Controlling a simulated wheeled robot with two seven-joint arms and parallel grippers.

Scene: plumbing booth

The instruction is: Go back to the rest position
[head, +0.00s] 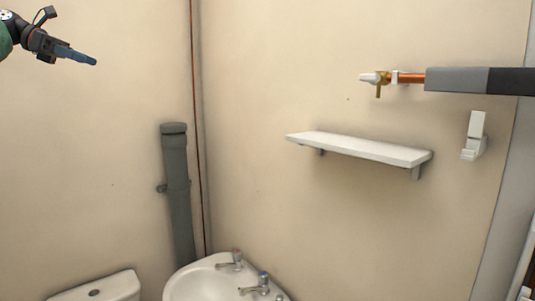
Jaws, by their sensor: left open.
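My left gripper (76,55) is at the upper left of the head view, with its dark blue fingers pointing right and slightly down. It is open and holds nothing that I can see. It is in the air in front of the left wall, apart from the fixtures. My right gripper is not in view.
A white shelf (362,149) is on the right wall, under a copper pipe (412,78) with a valve (377,80). A white wall bracket (475,138) is at right. A grey drain pipe (176,190), a sink (205,280) and a toilet tank (100,289) stand below. The upper middle is clear.

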